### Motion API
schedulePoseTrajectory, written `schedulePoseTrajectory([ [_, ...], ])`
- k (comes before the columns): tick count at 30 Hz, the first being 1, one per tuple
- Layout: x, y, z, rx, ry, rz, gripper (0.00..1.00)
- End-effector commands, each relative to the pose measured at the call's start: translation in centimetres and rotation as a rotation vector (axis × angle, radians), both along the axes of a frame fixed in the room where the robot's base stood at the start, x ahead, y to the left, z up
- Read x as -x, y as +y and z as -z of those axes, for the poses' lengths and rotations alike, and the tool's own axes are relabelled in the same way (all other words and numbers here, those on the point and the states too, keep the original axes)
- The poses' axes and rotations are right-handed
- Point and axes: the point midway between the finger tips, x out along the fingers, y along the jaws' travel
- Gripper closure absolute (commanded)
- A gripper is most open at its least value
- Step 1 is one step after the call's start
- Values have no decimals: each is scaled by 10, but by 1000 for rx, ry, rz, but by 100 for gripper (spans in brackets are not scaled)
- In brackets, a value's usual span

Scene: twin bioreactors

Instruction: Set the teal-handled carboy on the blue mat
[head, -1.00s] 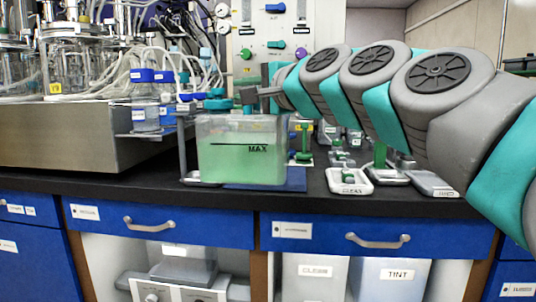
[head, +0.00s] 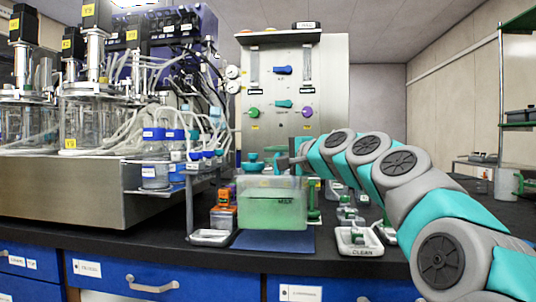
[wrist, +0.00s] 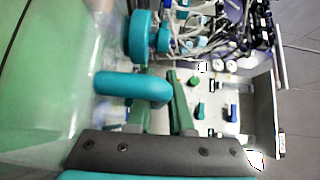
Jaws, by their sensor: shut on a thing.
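The carboy (head: 272,208) is a clear box-shaped bottle with green liquid, a MAX mark and a teal cap (head: 254,163). It is upright over the rear part of the blue mat (head: 275,241), whose front strip is bare. Whether its base touches the mat I cannot tell. My gripper (head: 284,162) is at the carboy's top, shut on the teal handle. In the wrist view the teal handle (wrist: 132,87) crosses the middle, with the carboy's green body (wrist: 50,80) at left.
Small bottles (head: 224,212) and a white tray (head: 211,237) stand close left of the carboy. A tray labelled CLEAN (head: 358,241) is at right. A valve panel (head: 291,100) stands behind. Bioreactor vessels (head: 90,115) are at left on a steel base.

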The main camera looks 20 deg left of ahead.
Motion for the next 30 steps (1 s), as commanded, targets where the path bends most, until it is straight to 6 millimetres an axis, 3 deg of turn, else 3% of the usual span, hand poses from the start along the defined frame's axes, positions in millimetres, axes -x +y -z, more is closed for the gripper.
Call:
schedulePoseTrajectory([
  [11, -20, 0, -2, -5, -4, 0, 100],
  [22, -20, 0, 29, -7, -3, 0, 100],
  [30, -20, 0, 32, -5, -5, 1, 100],
])
